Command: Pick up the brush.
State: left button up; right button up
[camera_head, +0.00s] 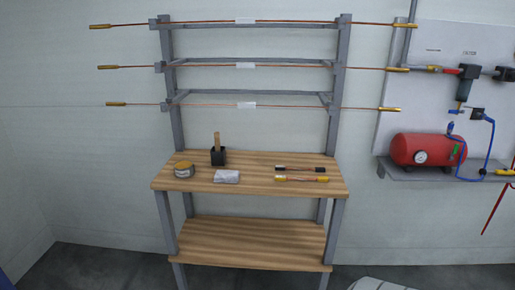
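A wooden handle (217,141) stands upright out of a small black holder (218,157) at the back of the wooden workbench top (255,187). It looks like the brush, but its lower end is hidden in the holder, so I cannot be sure. Neither of my grippers shows in the head view.
A tin with a yellowish lid (184,169) and a folded grey-white cloth (227,176) sit in front of the holder. Thin tools (300,178) lie to the right. Copper rods (290,66) hang above. A red tank (428,149) is on a wall shelf at right.

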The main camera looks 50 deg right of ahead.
aim_at(217, 134)
jog(key=z, duration=1.4)
jog(key=u, duration=2.9)
jog(key=z, duration=2.9)
jog(key=i+z, duration=0.35)
jog(key=i+j+z, duration=0.1)
jog(key=z, duration=0.25)
jog(key=i, duration=0.1)
